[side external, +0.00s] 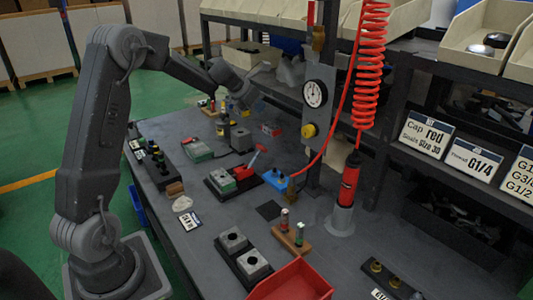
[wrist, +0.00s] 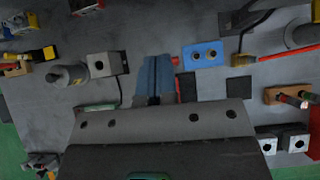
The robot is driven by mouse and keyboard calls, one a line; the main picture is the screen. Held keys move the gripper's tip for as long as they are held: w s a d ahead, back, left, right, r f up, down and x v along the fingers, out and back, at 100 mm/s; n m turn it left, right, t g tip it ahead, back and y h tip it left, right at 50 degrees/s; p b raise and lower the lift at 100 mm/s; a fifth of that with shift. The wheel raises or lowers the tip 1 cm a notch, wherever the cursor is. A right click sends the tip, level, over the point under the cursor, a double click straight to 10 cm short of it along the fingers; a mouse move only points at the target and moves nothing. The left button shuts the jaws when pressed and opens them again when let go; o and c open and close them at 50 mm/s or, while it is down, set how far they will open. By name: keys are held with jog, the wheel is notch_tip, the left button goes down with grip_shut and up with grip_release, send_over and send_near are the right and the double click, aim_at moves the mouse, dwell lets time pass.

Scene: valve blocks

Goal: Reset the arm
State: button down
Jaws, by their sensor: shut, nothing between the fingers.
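My gripper (wrist: 154,78) shows in the wrist view with its two bluish fingers side by side and nothing between them. It points down over the grey bench and is apart from the parts there. In the side view my arm reaches over the far part of the bench, and the fingertips are hard to make out.
The bench holds a red tray (side external: 292,282), paired grey blocks (side external: 243,252), a wooden peg block (side external: 291,238) and a red-handled valve (side external: 240,172). A gauge panel (side external: 316,100) with a coiled red hose (side external: 372,65) stands at the back. Shelves with bins line the right.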

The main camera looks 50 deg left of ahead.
jog(key=s+d+r+m+g+h, duration=0.1)
jog(key=s+d+r+m, duration=0.25)
jog(key=d+m, duration=0.3)
jog(key=s+d+r+m, duration=0.2)
jog(key=s+d+m, duration=0.3)
jog(key=d+m, duration=0.15)
jog(key=s+d+r+m+g+h, duration=0.1)
jog(key=s+d+r+m, duration=0.2)
jog(key=s+d+m, duration=0.35)
jog(key=s+d+f+m+y, duration=0.1)
jog(key=s+d+m, duration=0.3)
jog(key=s+m, duration=0.4)
jog(key=s+d+f+m+y, duration=0.1)
jog(key=s+d+m, duration=0.3)
jog(key=s+m, duration=0.4)
jog(key=shift+s+d+f+g, duration=0.25)
jog(key=shift+s+f+g, duration=0.15)
jog(key=shift+s, duration=0.45)
